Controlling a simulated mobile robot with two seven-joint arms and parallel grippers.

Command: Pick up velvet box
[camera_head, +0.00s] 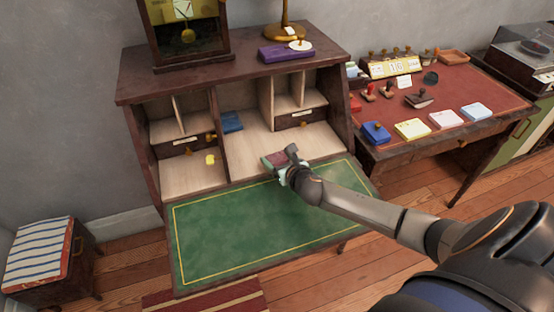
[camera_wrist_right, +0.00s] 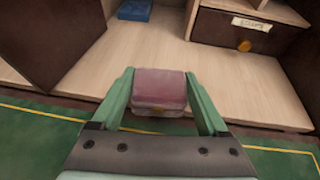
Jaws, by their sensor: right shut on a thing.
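The velvet box (camera_wrist_right: 160,90) is small and dusky red, with a small gold spot on its front edge in the right wrist view. My right gripper (camera_wrist_right: 160,100) is shut on it, one green finger along each side. In the head view the velvet box (camera_head: 275,160) shows at the inner edge of the green writing surface, in front of the open middle compartment, and my right gripper (camera_head: 284,166) partly covers it. I cannot tell whether the box touches the wood below. My left gripper is not in view.
The wooden desk (camera_head: 115,88) has dividers and small drawers around the box. A blue box (camera_head: 231,121) lies deeper in the compartment. The green writing surface (camera_head: 240,235) is clear. A red-topped table (camera_head: 470,95) with stamps and ink pads stands at the right.

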